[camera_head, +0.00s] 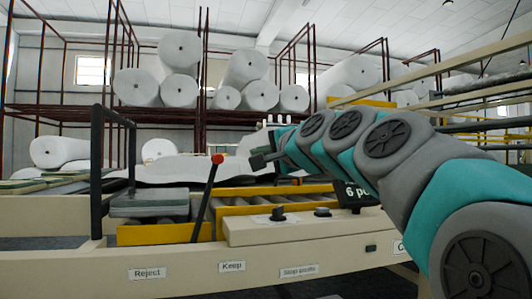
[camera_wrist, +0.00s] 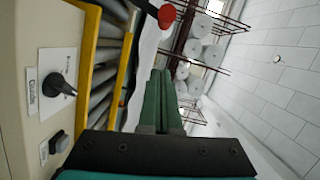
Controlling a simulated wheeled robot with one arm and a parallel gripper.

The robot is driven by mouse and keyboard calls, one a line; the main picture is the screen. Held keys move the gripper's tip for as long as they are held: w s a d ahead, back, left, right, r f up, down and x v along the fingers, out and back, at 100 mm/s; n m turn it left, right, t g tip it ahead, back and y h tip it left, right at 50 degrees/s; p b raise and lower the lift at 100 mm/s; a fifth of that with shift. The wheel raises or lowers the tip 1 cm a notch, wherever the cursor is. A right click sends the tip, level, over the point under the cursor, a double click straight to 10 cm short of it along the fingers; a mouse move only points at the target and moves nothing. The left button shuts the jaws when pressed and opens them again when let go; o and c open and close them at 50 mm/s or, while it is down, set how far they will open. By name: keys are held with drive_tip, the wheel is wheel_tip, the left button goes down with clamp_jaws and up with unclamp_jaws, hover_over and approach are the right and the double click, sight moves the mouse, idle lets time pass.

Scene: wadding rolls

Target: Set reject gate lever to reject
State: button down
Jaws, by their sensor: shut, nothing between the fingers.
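The reject gate lever is a thin black rod (camera_head: 206,198) with a red knob (camera_head: 217,159). It stands at the front of the machine and leans to the right at its top, toward the side of the Keep label (camera_head: 232,266). The Reject label (camera_head: 147,273) is further left on the cream rail. My gripper (camera_head: 258,161) is to the right of the knob at about its height, apart from it in the picture. In the wrist view the green fingers (camera_wrist: 160,75) are together and empty, and the red knob (camera_wrist: 166,16) shows near the top edge.
A black frame post (camera_head: 97,180) stands left of the lever. A cream control panel (camera_head: 280,228) with a black rotary knob (camera_head: 278,213) lies below my gripper, before yellow-edged rollers (camera_head: 270,201). White wadding rolls (camera_head: 180,90) fill racks behind. The air around the knob looks free.

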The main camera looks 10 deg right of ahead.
drive_tip(key=w+a, duration=0.3)
drive_tip(key=a, duration=0.2)
drive_tip(key=shift+w+a+f, duration=0.15)
drive_tip(key=shift+w+f, duration=0.25)
drive_tip(key=shift+a, duration=0.1)
